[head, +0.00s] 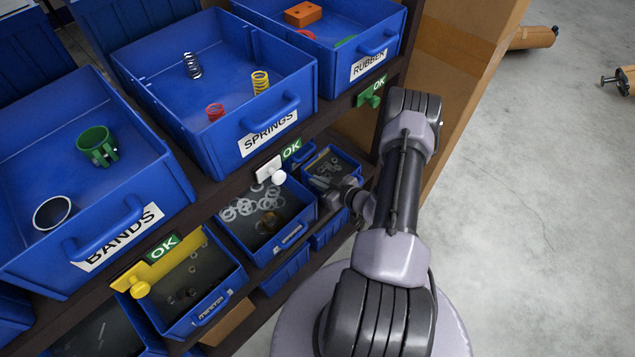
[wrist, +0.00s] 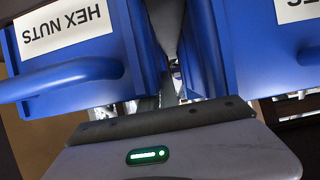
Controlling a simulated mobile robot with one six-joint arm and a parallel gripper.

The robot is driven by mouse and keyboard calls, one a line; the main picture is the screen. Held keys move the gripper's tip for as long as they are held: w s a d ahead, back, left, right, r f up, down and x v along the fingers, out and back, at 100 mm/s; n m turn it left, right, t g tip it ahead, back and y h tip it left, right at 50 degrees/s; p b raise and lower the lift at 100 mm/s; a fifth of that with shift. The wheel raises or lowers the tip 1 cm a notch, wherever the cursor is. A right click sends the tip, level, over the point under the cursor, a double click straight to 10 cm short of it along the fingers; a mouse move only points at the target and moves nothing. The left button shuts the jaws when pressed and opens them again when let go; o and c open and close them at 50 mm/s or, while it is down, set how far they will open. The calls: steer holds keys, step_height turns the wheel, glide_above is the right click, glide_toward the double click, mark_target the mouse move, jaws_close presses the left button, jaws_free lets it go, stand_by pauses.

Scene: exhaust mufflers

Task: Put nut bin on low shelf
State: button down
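In the wrist view a blue bin with a white label reading HEX NUTS (wrist: 60,75) fills the left, its label upside down and its handle facing me. A second blue bin (wrist: 215,60) stands at the right, its similar label cut off by the frame edge. A narrow gap separates them. My gripper's grey body with a green light (wrist: 150,155) lies across the bottom, close to both bins. In the head view my gripper (head: 350,197) is at the small bins on the right of the rack. Its fingers are hidden or unclear, so I cannot tell its grip.
Large blue bins stand above, labelled BANDS (head: 110,245), SPRINGS (head: 270,130) and RUBBER (head: 370,62). Below are small bins, one holding washers (head: 245,207). Dark shelf edges border the rows. Cardboard (head: 465,60) stands behind my arm.

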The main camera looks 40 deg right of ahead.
steer(key=c, duration=1.6)
jaws_free()
steer(key=shift+r, duration=0.15)
steer(key=p+v, duration=0.4)
steer(key=v, duration=0.8)
